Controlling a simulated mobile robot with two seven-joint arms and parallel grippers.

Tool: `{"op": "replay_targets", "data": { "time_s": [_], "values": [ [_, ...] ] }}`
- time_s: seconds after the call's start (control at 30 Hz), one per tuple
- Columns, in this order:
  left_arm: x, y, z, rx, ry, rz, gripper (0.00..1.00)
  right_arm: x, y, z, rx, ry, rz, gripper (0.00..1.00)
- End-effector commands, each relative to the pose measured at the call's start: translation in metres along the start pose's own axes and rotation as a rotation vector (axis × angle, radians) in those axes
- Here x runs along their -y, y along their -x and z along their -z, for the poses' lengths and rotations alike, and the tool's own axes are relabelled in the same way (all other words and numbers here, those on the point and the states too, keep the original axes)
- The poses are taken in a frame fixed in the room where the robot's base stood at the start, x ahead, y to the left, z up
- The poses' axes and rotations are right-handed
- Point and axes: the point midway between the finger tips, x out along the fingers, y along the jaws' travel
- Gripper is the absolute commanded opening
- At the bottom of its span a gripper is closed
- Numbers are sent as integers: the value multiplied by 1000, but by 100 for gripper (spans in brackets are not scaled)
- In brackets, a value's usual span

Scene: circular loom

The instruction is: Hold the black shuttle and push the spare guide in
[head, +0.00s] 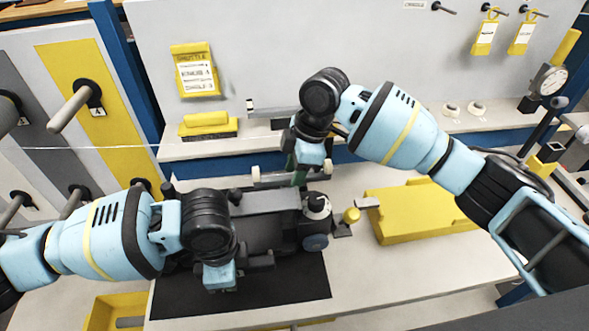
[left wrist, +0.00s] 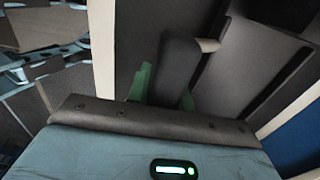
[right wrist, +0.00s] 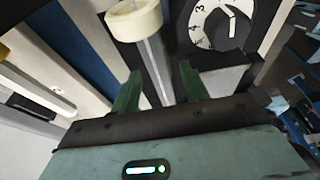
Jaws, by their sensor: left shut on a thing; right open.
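The black shuttle (head: 262,222) lies on a dark mat in the middle of the bench. My left gripper (head: 222,280) is at its near side, and the left wrist view shows its green fingers shut on a dark upright piece (left wrist: 176,66) of the shuttle. My right gripper (head: 300,170) is above the shuttle's far side. A grey rod with cream rollers, seemingly the spare guide (head: 285,178), lies there. In the right wrist view its cream roller (right wrist: 134,20) and rod (right wrist: 158,70) show between my open green fingers. Whether the fingers touch the rod is hidden.
A white dial (right wrist: 217,22) sits on the shuttle's right end. A yellow tray (head: 400,228) stands to the right, and a yellow bin (head: 103,310) is at the lower left. A yellow-topped block (head: 207,122) is on the back ledge. The bench front right is clear.

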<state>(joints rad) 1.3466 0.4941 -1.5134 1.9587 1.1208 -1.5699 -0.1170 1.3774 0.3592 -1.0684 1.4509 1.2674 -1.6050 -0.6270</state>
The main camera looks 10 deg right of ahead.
Motion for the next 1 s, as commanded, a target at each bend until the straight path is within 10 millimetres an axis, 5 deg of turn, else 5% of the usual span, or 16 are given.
{"op": "replay_targets", "data": {
  "time_s": [0.23, 0.7, 1.0],
  "values": [
    [-1, -2, 0, 2, 0, -4, 0, 0, 10, 0, -1, 0, -2, 45],
    [-1, -2, 0, 2, 0, -4, 0, 0, 96, 0, -1, 0, -3, 45],
    [-1, -2, 0, 2, 0, -4, 0, 0, 119, 0, 0, 0, 0, 45]
  ]
}}
